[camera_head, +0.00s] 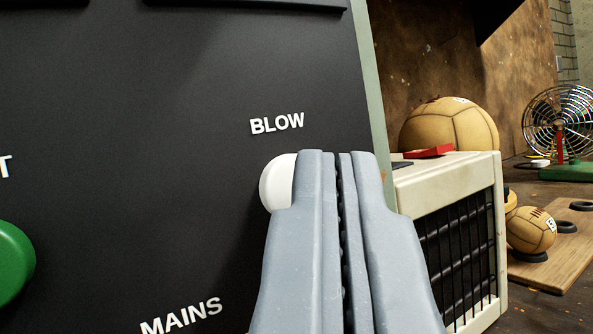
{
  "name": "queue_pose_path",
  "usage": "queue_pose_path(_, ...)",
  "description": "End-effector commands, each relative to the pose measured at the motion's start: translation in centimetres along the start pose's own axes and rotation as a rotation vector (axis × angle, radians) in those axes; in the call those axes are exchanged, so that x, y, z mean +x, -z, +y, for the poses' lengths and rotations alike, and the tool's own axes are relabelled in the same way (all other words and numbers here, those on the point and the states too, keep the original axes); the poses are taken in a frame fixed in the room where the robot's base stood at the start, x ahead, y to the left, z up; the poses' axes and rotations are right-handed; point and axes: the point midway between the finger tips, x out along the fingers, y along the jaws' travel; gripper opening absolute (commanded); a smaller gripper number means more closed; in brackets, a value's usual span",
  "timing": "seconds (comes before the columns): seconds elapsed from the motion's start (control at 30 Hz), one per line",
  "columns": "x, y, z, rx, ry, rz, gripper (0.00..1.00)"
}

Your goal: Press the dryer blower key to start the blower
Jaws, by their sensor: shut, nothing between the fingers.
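The blower key is a white rounded key (276,184) under the white word BLOW on a dark control panel (150,120). My gripper (338,160) is shut and empty. Its fingertips stand in front of the key and cover its right part; only the left part shows. I cannot tell whether the fingertips touch the key. A green round key (14,264) shows at the left edge, and the word MAINS is on the panel below.
Right of the panel stands a cream box with a black grille (458,250); a red item (430,152) lies on top. A large leather ball (452,126) is behind it. A smaller leather ball (531,230) sits over a wooden board (550,268). A wire-caged fan (560,122) stands far right.

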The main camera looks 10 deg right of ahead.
Motion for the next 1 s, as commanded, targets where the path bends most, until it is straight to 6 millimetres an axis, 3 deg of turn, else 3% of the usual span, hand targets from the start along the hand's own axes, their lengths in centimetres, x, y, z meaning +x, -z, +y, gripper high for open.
queue_pose_path(0.57, 0.2, -0.2, -0.2, -0.001, 0.000, 0.000, 0.00)
queue_pose_path(1.0, -1.0, 0.6, 0.7, 0.000, 0.000, 0.000, 0.00)
